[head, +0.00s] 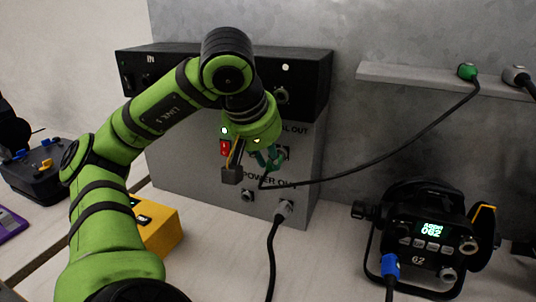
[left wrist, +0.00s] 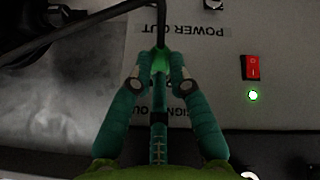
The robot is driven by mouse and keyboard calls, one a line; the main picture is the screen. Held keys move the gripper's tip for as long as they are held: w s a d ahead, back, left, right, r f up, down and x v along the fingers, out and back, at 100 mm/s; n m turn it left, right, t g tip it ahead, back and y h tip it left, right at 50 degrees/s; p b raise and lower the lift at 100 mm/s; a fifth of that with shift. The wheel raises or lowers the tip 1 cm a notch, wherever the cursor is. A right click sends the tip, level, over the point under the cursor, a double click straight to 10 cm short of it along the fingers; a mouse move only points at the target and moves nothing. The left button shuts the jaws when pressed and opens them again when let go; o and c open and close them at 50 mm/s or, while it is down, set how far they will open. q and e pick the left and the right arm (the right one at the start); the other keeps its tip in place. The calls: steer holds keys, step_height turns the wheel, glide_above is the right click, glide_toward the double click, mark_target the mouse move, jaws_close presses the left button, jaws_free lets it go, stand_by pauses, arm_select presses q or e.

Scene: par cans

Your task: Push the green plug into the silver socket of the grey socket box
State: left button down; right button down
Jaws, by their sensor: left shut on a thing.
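The grey socket box (head: 190,185) stands against the wall and carries "POWER OUT" and "SIGNAL OUT" labels. My left gripper (head: 268,160) is in front of its face, covering part of the "SIGNAL OUT" area. In the left wrist view its fingers (left wrist: 160,84) are shut on the green plug (left wrist: 160,61), with a dark cable leading away from it. A silver socket (head: 247,195) shows low on the box; one also shows at the top of the wrist view (left wrist: 213,4). The plug's tip, and whether it touches a socket, cannot be told. My right gripper is not in view.
A grey plug (head: 285,208) with a black cable sits in the box's lower right. A red switch (head: 225,148) is on its face. The held plug's cable sags to a green connector (head: 467,71) on a shelf (head: 415,77). A black lamp (head: 425,240) stands right.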

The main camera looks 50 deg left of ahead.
arm_select(q)
steer(key=shift+w+p, duration=0.25)
steer(key=shift+p, duration=0.3)
stand_by(1.2)
steer(key=shift+w+a+p, duration=0.35)
steer(key=shift+w+a, duration=0.05)
steer(key=shift+w, duration=0.15)
stand_by(0.7)
steer(key=c, duration=1.1)
jaws_free()
